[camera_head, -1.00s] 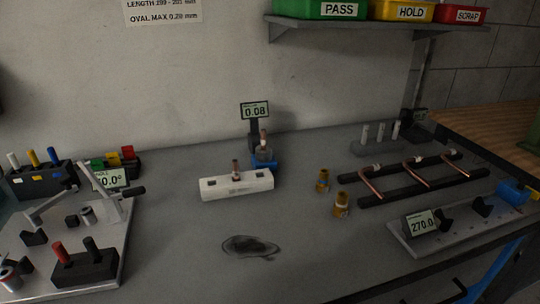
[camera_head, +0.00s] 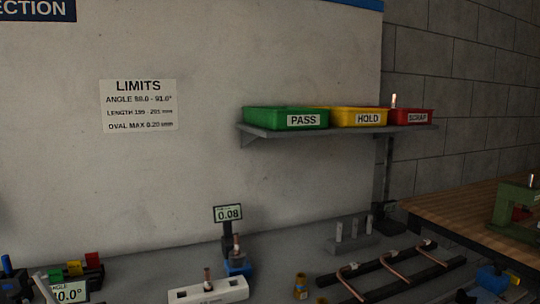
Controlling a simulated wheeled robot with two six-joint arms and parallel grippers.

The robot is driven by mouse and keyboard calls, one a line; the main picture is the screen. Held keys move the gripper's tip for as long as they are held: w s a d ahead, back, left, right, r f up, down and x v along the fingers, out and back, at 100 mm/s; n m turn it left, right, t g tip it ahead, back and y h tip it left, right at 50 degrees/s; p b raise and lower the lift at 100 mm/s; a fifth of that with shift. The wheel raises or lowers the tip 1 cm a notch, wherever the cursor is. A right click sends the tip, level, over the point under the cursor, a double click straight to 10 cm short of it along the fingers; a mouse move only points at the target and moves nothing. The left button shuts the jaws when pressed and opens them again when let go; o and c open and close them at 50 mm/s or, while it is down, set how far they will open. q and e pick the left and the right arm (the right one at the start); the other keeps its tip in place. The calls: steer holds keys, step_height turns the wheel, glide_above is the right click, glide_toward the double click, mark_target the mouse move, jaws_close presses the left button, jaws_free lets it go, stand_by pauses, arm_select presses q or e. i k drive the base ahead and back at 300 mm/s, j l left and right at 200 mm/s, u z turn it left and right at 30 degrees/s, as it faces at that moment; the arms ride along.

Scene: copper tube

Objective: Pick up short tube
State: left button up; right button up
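Several copper tubes show, and I cannot tell for sure which is the short tube. A small upright copper tube (camera_head: 207,280) stands in the white block (camera_head: 220,290) at the bottom edge. Another short copper piece (camera_head: 236,242) stands upright in the blue gauge (camera_head: 238,267) with the 0.08 display. A copper tube end (camera_head: 393,100) sticks up from the red SCRAP bin (camera_head: 415,117); its lower part is hidden. Bent copper tubes (camera_head: 398,271) lie across a black rack (camera_head: 385,291). Neither of my grippers is in view.
A shelf (camera_head: 270,134) on the wall also carries a green PASS bin (camera_head: 270,119) and a yellow HOLD bin (camera_head: 345,118). A brass fitting (camera_head: 300,284) stands on the grey bench. A wooden table (camera_head: 460,213) with a green machine (camera_head: 515,205) is at the right.

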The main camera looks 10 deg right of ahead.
mark_target(237, 251)
steer(key=l, duration=1.1)
steer(key=k+l, duration=0.15)
steer(key=l, duration=0.95)
